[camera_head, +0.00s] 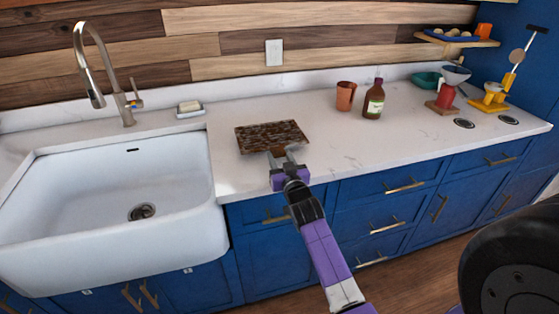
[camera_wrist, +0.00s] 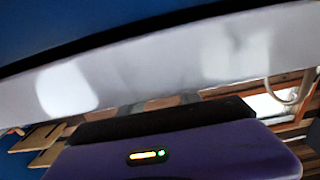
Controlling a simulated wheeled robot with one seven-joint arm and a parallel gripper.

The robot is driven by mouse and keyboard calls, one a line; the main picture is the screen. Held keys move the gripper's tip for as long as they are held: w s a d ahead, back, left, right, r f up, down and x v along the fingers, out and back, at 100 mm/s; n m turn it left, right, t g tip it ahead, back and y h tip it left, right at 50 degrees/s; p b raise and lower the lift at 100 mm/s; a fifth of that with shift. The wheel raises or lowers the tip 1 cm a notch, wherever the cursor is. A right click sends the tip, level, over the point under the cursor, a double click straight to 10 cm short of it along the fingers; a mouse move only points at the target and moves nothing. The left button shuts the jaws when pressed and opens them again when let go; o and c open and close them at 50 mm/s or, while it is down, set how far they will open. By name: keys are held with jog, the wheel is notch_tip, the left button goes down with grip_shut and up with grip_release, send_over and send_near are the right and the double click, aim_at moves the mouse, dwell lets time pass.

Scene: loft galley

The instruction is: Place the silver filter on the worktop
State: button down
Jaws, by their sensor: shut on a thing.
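A flat rectangular panel with a brown, mottled, mirror-like face, apparently the silver filter (camera_head: 272,136), is over the white worktop (camera_head: 335,145) just right of the sink. My gripper (camera_head: 284,156) is shut on its near edge. I cannot tell whether the panel touches the worktop or is held a little above it. In the wrist view, my purple gripper body fills the bottom. A broad pale band crosses above it, and I cannot tell what it is. The fingertips are not clear there.
The white sink (camera_head: 110,200) with a tall tap (camera_head: 105,75) is at the left, with a soap dish (camera_head: 190,109) behind. A terracotta cup (camera_head: 346,96), a brown bottle (camera_head: 374,99) and a red-based scale (camera_head: 447,94) stand toward the right. The worktop's middle right is clear.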

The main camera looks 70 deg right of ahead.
jog(key=shift+f, duration=0.4)
